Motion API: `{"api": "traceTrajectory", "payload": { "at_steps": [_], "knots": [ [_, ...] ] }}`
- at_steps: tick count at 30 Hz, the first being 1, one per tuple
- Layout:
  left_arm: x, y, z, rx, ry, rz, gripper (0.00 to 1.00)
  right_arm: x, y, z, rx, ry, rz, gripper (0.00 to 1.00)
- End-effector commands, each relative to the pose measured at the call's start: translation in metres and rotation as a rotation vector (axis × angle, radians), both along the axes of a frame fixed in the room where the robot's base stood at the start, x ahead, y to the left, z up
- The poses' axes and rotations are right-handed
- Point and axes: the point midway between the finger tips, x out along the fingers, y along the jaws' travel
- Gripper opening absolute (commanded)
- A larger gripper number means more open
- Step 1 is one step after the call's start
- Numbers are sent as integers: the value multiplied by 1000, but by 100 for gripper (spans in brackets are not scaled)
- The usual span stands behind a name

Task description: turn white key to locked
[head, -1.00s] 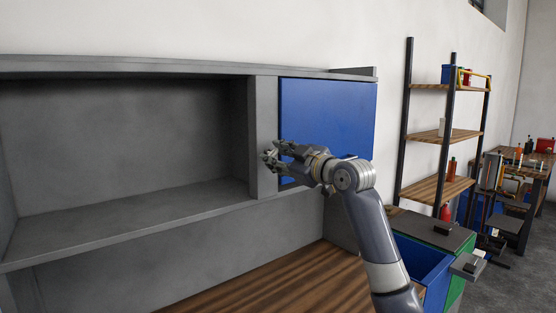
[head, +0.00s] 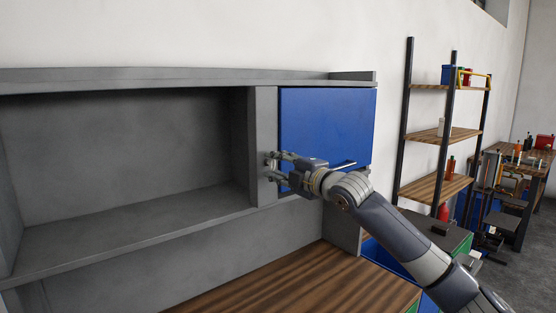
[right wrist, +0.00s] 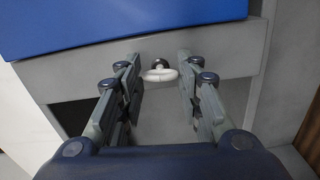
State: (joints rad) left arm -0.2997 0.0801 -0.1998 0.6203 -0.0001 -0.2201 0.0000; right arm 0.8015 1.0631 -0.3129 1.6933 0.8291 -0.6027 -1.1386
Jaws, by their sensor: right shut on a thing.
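The white key (right wrist: 160,75) shows in the right wrist view as a small oval bow in front of a dark round lock (right wrist: 158,63). The lock sits on the grey cabinet post (head: 264,132), beside the blue door (head: 325,125). My right gripper (head: 272,168) is at this post by the door's lower left edge. In the right wrist view its two fingers (right wrist: 158,72) stand on either side of the key, and it is shut on the key. In the head view the gripper hides the key. My left gripper is not in view.
An open grey compartment (head: 120,150) lies left of the post. The door has a bar handle (head: 343,165) near its lower right corner. A wooden worktop (head: 310,285) runs below. A shelf rack (head: 441,134) stands to the right.

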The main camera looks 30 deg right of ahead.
Motion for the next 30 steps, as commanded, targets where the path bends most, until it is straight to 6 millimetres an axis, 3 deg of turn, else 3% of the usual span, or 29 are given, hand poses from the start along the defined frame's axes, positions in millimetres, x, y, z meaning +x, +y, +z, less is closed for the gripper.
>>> {"api": "traceTrajectory", "payload": {
  "at_steps": [6,23,24,26,30],
  "knots": [
    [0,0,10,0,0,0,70,0,1,-1,-76,-2,1,9],
    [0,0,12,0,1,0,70,0,1,-3,-105,-4,1,9],
    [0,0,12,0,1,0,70,0,1,-3,-105,-4,1,38],
    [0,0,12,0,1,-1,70,0,1,-3,-105,-4,1,51],
    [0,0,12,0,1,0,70,0,1,-2,-104,-5,1,53]
  ]
}}
